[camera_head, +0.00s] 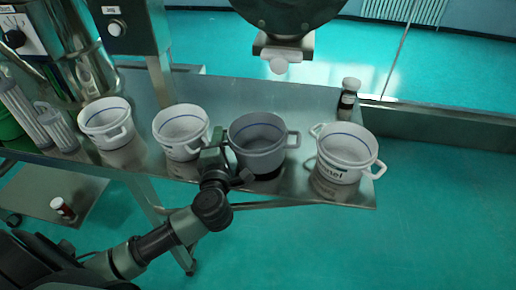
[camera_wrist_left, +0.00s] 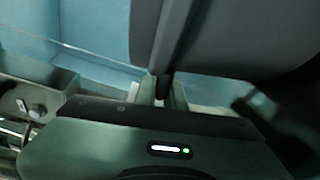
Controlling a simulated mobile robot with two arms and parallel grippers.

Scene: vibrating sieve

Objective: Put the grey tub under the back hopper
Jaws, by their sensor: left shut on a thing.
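The grey tub (camera_head: 258,160) is upright at the front edge of the metal table, between two white tubs. My left gripper (camera_head: 217,152) is at its left side, shut on its handle. In the left wrist view the fingers (camera_wrist_left: 161,92) close around the lower end of the grey handle (camera_wrist_left: 158,30), with the tub wall (camera_wrist_left: 250,35) at upper right. I cannot tell whether the tub touches the table. A dark rounded body with a spout (camera_head: 283,48) hangs behind it at the top; I cannot tell if it is the back hopper. My right gripper is out of view.
White tubs stand at the left (camera_head: 106,128), middle (camera_head: 181,138) and right (camera_head: 345,158). The metal table (camera_head: 225,90) is bare behind the tubs. Clear cylinders (camera_head: 55,128) stand at far left.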

